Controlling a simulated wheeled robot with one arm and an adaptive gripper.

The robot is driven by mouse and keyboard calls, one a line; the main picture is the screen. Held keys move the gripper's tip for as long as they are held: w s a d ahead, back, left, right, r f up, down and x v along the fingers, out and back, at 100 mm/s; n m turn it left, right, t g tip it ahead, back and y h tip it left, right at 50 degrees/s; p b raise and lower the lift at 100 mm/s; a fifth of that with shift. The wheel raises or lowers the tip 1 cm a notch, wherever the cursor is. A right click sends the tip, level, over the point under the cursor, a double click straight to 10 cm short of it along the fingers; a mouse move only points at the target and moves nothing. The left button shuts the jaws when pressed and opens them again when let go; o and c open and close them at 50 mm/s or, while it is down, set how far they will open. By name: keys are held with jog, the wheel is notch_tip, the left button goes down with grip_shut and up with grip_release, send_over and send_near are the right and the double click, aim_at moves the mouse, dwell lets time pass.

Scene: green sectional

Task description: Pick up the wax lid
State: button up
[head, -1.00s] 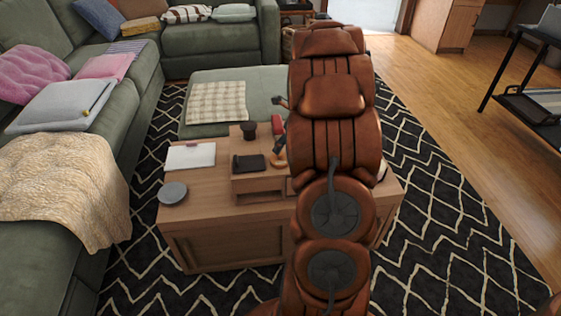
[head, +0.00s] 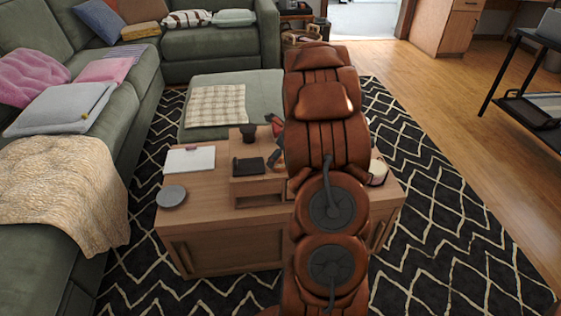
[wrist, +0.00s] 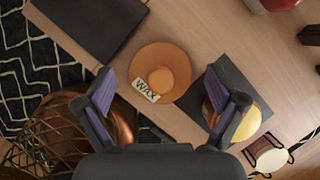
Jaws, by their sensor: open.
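The wax lid (wrist: 168,60) is a round orange-tan disc with a raised centre and a small "WAX" label. It lies on the wooden table (wrist: 205,35) in the middle of the wrist view. My gripper (wrist: 158,82) is open, with one dark finger on each side of the lid in the picture. Nothing is held between the fingers. The height of the fingers above the lid is hard to tell. In the head view my arm covers this part of the table (head: 215,222), and I cannot make out the lid there.
A dark flat item (wrist: 95,25) lies left of the lid, and a dark square (wrist: 235,72) lies to its right. A yellow round thing (wrist: 248,125) is partly behind the right finger. The head view shows a grey disc (head: 171,196), white papers (head: 190,159) and a dark cup (head: 249,133).

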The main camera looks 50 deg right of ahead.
jog(key=c, duration=1)
jog(key=shift+s+a+f, duration=0.1)
jog(key=shift+s, duration=0.05)
jog(key=c, duration=0.4)
jog(key=shift+o, duration=0.2)
